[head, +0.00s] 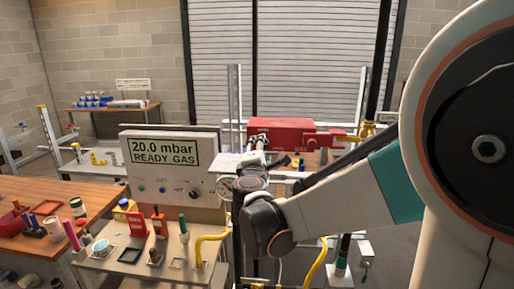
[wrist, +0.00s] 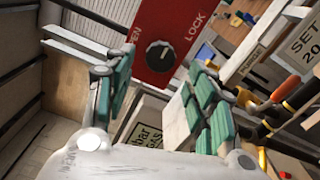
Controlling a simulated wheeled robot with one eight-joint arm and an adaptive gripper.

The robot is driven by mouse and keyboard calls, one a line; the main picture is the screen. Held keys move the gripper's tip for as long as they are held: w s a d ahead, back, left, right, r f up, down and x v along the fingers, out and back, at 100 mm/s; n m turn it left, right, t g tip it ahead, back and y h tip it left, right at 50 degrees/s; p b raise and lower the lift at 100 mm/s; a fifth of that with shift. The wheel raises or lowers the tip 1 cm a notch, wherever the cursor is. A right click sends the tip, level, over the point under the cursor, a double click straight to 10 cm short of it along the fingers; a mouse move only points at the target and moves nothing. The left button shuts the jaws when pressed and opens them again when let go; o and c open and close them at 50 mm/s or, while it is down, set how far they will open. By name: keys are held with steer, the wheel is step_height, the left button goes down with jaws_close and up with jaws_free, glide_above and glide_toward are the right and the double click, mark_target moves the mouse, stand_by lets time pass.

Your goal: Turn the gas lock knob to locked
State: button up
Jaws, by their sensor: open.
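The gas lock knob (wrist: 159,54) is a round black knob with a pale mark on its upper edge, set on a red panel (wrist: 176,22). Lettering ending in "EN" is left of it and "LOCK" is at its upper right. Which label the mark points to is too small to tell. In the wrist view my gripper (wrist: 158,92) is open, with teal-padded fingers to the left and right below the knob, apart from it. In the head view the red box (head: 290,131) stands beyond my arm, and the gripper end is small beside its left side.
A grey control box (head: 165,185) reading "20.0 mbar READY GAS" stands left of my arm. A wooden table (head: 30,190) is at left. Orange-handled tools (wrist: 285,90) show at right in the wrist view.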

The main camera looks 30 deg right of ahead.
steer(key=v, duration=0.8)
steer(key=s+f+m+g+y+b, duration=0.1)
steer(key=s+f+m+g+b, duration=0.35)
steer(key=s+f+m, duration=0.35)
steer(key=s+a+f+m+g+y+b, duration=0.1)
steer(key=s+a+f+m+y+b, duration=0.2)
steer(key=s+a+f, duration=0.3)
steer(key=s+a+f+m+g+y+b, duration=0.2)
steer(key=s+a+f+y, duration=0.4)
steer(key=f, duration=0.4)
steer(key=shift+s+a+f+m+b, duration=0.3)
steer(key=shift+s+m+b, duration=0.2)
steer(key=shift+s+b, duration=0.35)
